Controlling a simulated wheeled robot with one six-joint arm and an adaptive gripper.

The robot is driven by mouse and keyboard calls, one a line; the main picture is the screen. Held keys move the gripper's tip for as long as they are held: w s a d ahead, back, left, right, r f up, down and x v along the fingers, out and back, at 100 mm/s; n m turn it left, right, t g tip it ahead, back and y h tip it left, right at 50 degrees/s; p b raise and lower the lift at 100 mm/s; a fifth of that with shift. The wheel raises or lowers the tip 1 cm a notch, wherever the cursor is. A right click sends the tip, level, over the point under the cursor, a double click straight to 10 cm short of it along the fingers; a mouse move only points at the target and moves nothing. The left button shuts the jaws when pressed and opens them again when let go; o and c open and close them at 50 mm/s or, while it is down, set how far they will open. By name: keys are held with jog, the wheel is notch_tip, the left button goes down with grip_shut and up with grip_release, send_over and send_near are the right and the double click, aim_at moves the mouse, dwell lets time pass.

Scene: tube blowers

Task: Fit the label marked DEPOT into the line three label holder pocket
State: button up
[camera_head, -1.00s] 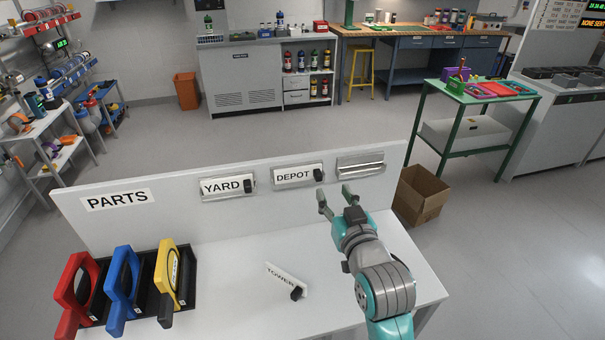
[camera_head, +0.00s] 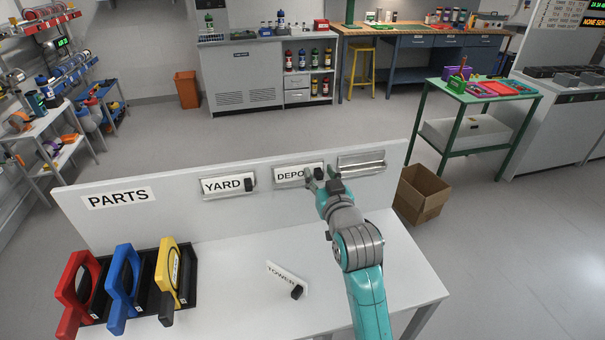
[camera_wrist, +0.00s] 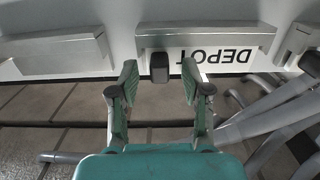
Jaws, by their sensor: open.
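The white DEPOT label (camera_head: 289,176) sits in the middle holder on the upright panel, its black knob at its right end. In the wrist view the DEPOT label (camera_wrist: 212,57) appears upside down, its knob (camera_wrist: 160,66) at the left. My gripper (camera_head: 319,177) is open at the knob; in the wrist view the fingers (camera_wrist: 160,84) are on either side of it, with gaps showing. The right-hand holder (camera_head: 361,163) is empty; it shows at the left of the wrist view (camera_wrist: 56,53). No line number is readable on any holder.
The YARD label (camera_head: 223,186) sits in the left holder. The TOWER label (camera_head: 287,275) lies loose on the white table (camera_head: 235,310). A black rack with red, blue and yellow handled items (camera_head: 170,270) stands at the left. A cardboard box (camera_head: 421,195) is on the floor.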

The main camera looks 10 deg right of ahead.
grip_shut()
